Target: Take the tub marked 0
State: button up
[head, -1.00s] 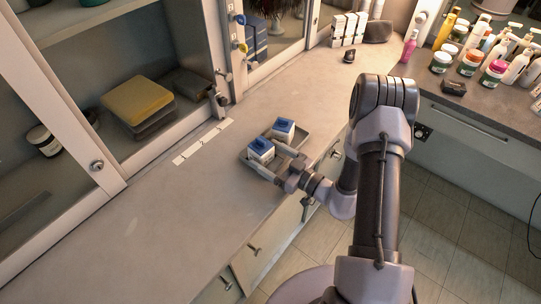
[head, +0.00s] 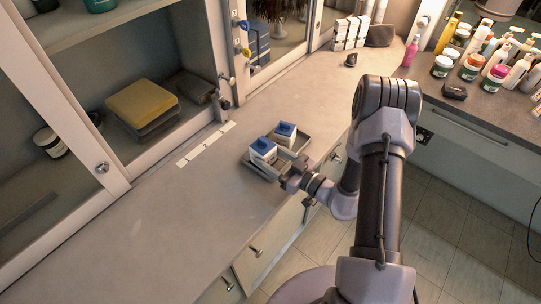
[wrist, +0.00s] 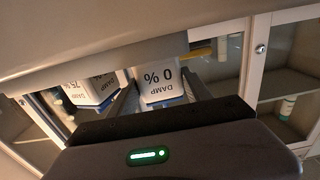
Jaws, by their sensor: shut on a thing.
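The tub marked 0 (head: 263,149) is a small white box-shaped tub with a blue top, on the counter side nearer the cabinet. In the wrist view its face reads "0 %" and "DAMP" upside down (wrist: 160,80). My gripper (head: 279,159) is shut on it, one finger on each side, as the wrist view also shows (wrist: 162,96). The tub is upright at the grey tray (head: 304,143); I cannot tell if it touches the tray floor. A second similar tub (head: 286,130), reading "75 %" in the wrist view (wrist: 92,90), stands beside it to the right.
White label strips (head: 206,145) lie on the counter (head: 130,215) left of the tray. An open cabinet with a yellow folded stack (head: 141,102) is behind. White boxes (head: 350,33) and a small dark object (head: 351,60) stand farther back. The counter's left part is clear.

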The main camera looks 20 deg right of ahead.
jog(key=shift+r+p, duration=0.35)
jog(key=shift+r, duration=0.1)
jog(key=shift+f, duration=0.1)
jog(key=p+v, duration=0.3)
jog(key=v, duration=1.4)
jog(key=shift+w, duration=0.1)
jog(key=shift+c, duration=0.2)
